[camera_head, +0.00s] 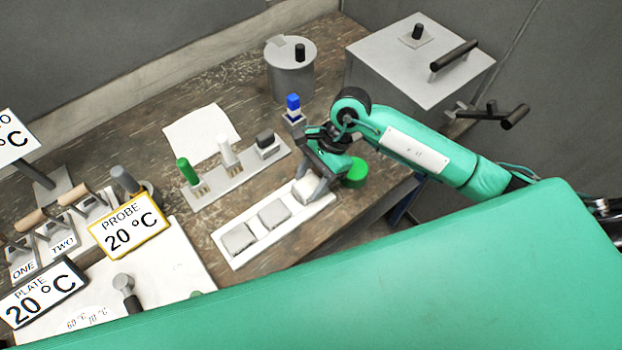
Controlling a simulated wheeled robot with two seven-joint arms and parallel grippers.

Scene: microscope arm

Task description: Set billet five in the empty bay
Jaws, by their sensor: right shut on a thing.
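A long white tray (272,242) lies on the bench, with two grey square blocks (239,238) and (274,213) at its left and middle places. A pale block (305,189) is at its right end, between the fingers of my right gripper (316,178). My right gripper is shut on this block, low over the right end of the tray. I cannot tell whether the block touches the tray. No number is readable on any block, so I cannot tell which is billet five. My left gripper is out of view.
Behind the tray, a rack (233,172) holds green, white and dark-topped pieces. A blue-topped piece (293,109) and a green round object (355,173) are near my right gripper. A canister (291,73) and a grey box (419,62) stand behind. Signs and switches crowd the left.

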